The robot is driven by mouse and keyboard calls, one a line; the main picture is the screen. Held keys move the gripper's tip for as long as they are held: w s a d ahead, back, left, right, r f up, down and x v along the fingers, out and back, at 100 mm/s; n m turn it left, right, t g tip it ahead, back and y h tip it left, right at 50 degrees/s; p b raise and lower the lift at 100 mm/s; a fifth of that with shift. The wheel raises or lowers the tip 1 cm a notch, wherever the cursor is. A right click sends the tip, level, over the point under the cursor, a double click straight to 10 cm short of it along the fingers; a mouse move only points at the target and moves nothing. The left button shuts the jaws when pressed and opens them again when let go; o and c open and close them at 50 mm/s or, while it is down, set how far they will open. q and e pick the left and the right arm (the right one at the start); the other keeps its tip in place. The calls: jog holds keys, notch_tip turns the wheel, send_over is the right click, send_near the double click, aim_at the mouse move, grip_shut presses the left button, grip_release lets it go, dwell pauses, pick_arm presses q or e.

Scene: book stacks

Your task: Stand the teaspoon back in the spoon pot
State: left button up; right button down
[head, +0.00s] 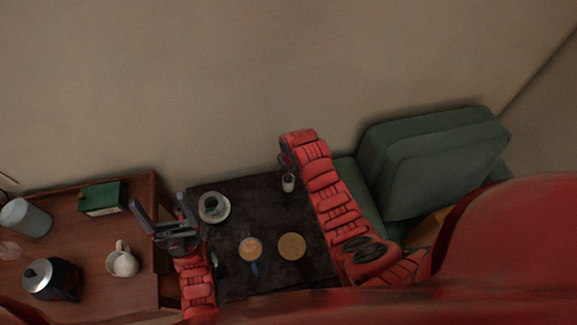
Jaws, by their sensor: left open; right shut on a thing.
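A small pale pot (288,186), which looks like the spoon pot, stands at the far right part of the dark table (235,275). My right gripper (288,168) is just above and at the pot's mouth, mostly hidden by my arm. It is shut on a thin thing that I take to be the teaspoon, too small and covered to make out. I cannot tell whether the spoon's end is inside the pot. My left gripper (160,200) is open and empty, left of the dark table, with its fingers spread.
A cup on a saucer (222,216), a filled mug (250,250) and a round tan disc (292,246) are on the dark table. The brown sideboard (85,235) holds a green box (102,199), white mug (122,262) and kettle (50,279). A green armchair (430,160) stands right.

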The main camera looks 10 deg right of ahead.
jog(key=shift+f, duration=0.4)
jog(key=c, duration=0.8)
grip_release()
jog(key=shift+o, duration=0.2)
jog(key=p+v, duration=0.4)
jog(key=v, duration=1.3)
jog(key=shift+r, duration=0.25)
jog(key=shift+s, duration=0.1)
